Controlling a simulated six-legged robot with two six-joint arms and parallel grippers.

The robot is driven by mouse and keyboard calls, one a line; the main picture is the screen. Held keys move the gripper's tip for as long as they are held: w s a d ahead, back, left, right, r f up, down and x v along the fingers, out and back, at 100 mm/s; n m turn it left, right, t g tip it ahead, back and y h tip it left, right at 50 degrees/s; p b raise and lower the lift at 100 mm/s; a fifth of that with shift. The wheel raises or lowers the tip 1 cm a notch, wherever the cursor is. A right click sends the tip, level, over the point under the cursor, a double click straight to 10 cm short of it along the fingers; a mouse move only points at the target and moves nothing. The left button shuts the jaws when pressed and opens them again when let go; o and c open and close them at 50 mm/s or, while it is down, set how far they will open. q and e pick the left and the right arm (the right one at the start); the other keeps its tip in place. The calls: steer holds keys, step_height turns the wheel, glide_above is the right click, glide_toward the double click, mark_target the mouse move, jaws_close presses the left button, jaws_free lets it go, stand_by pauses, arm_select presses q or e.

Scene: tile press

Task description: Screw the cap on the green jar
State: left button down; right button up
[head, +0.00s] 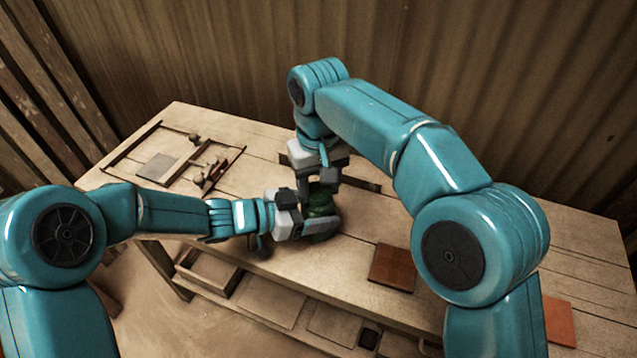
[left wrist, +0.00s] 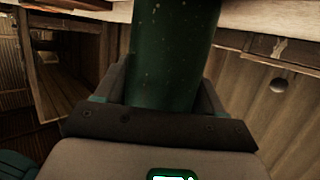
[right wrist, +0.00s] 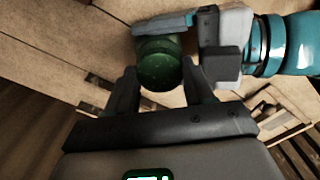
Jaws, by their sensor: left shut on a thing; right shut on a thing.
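The green jar (head: 321,229) stands on the wooden bench near its middle. My left gripper (head: 308,226) reaches in from the left and is shut around the jar's side; the jar fills the space between its fingers in the left wrist view (left wrist: 175,55). My right gripper (head: 322,190) points down over the jar's top. In the right wrist view its fingers stand on both sides of a dark green round top, which looks like the cap (right wrist: 161,72). The fingers hide its edges, and I cannot tell how it is seated on the jar.
The wooden bench (head: 300,280) has a reddish-brown tile (head: 392,268) right of the jar and another (head: 558,321) at far right. A grey square tile (head: 157,167) and small knobs lie within a thin frame at back left. A corrugated wall stands behind.

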steer(key=o, duration=1.2)
steer(key=shift+o, duration=0.2)
steer(key=shift+a, duration=0.1)
step_height(320, 180, up, 6)
steer(key=shift+r, duration=0.8)
arm_select(q)
steer(key=shift+c, duration=0.2)
jaws_free()
